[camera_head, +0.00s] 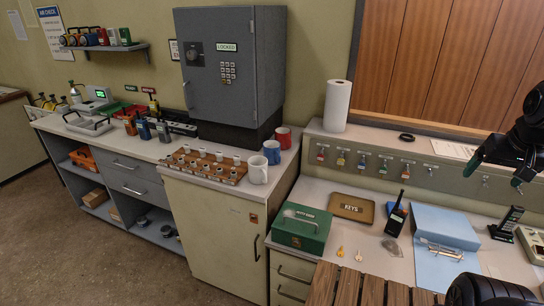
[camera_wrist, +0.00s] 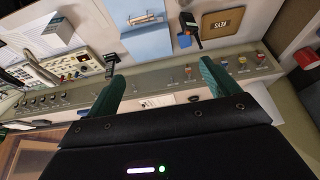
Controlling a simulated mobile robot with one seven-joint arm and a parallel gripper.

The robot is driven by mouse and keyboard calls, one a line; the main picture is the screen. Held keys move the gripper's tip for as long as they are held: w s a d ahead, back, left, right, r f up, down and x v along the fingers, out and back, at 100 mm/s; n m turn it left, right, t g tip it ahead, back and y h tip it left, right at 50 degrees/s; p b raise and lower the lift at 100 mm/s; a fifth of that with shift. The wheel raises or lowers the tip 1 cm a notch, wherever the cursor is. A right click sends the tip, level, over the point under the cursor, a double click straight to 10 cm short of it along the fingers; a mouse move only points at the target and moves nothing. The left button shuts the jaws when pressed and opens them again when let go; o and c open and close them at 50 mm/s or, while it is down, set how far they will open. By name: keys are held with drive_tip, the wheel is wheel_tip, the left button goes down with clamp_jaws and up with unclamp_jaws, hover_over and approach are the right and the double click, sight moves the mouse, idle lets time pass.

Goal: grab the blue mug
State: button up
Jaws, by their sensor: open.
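The blue mug (camera_head: 271,152) stands upright on the cabinet top below the grey locked safe, in the head view. A white mug (camera_head: 258,170) stands in front of it, slightly to the left, and a red mug (camera_head: 283,137) stands behind it to the right. My gripper (camera_head: 497,171) is at the far right of the head view, open and empty, well away from the mugs. In the wrist view its green fingertips (camera_wrist: 163,82) are spread apart above the console ledge. The blue mug does not show in the wrist view.
A wooden rack (camera_head: 205,168) of several small items sits left of the mugs. The grey safe (camera_head: 231,70) rises behind them. A paper towel roll (camera_head: 336,106) stands on the ledge to the right.

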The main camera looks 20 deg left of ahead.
drive_tip(key=shift+o, duration=0.8)
